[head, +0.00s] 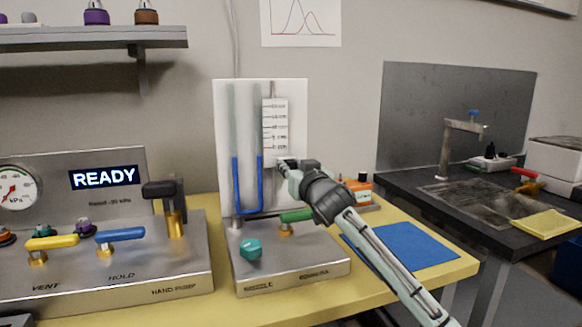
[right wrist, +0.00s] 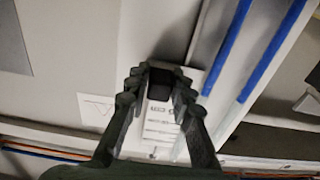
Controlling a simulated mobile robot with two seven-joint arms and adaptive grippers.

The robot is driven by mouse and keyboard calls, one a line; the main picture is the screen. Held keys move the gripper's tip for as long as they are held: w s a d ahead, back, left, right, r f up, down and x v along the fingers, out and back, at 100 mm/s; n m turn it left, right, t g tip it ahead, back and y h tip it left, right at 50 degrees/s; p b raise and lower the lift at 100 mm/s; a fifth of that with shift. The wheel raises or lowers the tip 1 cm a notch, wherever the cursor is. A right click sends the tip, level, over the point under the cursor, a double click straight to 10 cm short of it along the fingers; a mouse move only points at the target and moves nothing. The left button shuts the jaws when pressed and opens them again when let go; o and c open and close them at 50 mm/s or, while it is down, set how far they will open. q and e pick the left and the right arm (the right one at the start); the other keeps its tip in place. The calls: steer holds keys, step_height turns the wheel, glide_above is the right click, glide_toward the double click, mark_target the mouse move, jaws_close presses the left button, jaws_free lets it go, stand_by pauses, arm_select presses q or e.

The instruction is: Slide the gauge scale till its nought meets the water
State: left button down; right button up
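The U-tube gauge stands on a white backboard (head: 291,92). Blue water (head: 235,185) stands about level in both tube arms. The white scale (head: 274,112) with black marks lies just right of the right tube arm; its lowest visible marks sit slightly above the water tops. Its figures are too small to read, and my gripper hides its lower end. My right gripper (head: 284,163) is at that lower end. In the right wrist view its fingers (right wrist: 163,78) lie on both sides of a dark knob (right wrist: 172,85) on the scale, filling the gap. My left gripper is not in view.
The pump unit (head: 110,270), reading READY, stands at left. A blue mat (head: 410,246) lies at right, with an orange box (head: 358,188) behind my arm.

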jaws_close()
step_height(320, 180, down, 2)
steer(key=shift+f, duration=0.1)
steer(key=o, duration=0.6)
jaws_free()
steer(key=shift+r, duration=0.25)
steer(key=shift+c, duration=0.2)
steer(key=shift+s+f, duration=0.1)
steer(key=shift+s, duration=0.05)
steer(key=v, duration=1.1)
steer(key=shift+s, duration=0.35)
